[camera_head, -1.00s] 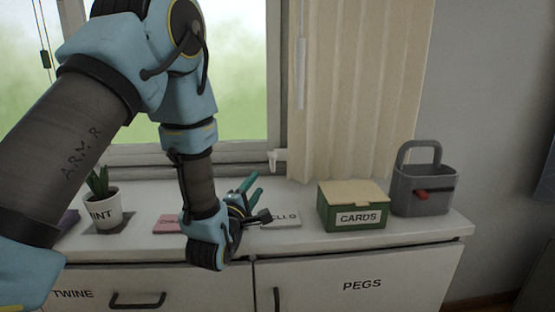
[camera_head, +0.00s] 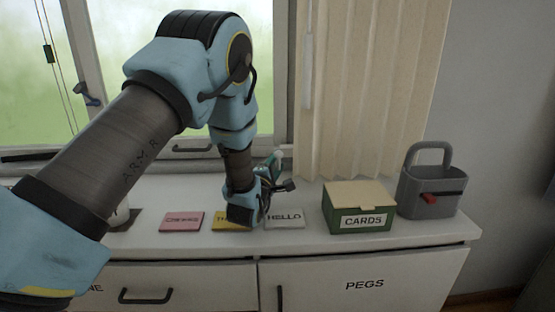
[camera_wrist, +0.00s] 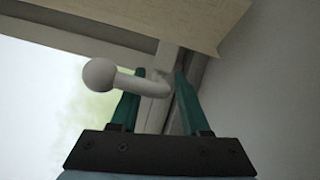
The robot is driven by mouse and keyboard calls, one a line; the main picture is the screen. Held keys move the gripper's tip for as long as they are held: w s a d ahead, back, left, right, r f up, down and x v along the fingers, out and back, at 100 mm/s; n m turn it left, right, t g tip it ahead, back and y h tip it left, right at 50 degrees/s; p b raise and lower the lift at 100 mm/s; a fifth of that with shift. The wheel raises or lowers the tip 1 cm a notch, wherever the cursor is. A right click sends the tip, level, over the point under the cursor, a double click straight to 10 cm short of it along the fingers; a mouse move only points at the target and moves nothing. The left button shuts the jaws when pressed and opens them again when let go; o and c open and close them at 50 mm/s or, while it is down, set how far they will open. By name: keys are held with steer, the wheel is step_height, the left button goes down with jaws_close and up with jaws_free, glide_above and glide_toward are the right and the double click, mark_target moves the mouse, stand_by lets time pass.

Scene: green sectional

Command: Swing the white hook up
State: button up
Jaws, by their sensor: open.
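The white hook (camera_wrist: 100,76) shows in the wrist view as a short bent stem with a round ball end that points left. Its stem runs right to the window frame, in front of the open space ahead of my fingers. My gripper (camera_wrist: 154,90) is open, its two green fingers reaching toward the hook. The stem shows just beyond the left fingertip, and the ball lies left of that finger. I cannot tell whether they touch. In the head view my gripper (camera_head: 272,170) is at the window's lower right corner, and the hook (camera_head: 278,155) is only a small pale spot there.
Below lies a white cabinet top (camera_head: 310,242) with a pink card (camera_head: 182,221), a yellow card (camera_head: 226,222) partly hidden by my arm, and a HELLO card (camera_head: 284,219). A green CARDS box (camera_head: 360,218) and a grey basket (camera_head: 428,205) stand right. A cream curtain (camera_head: 370,90) hangs close by.

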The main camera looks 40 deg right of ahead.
steer(key=shift+d, duration=0.1)
steer(key=shift+c, duration=0.3)
jaws_close()
stand_by(1.1)
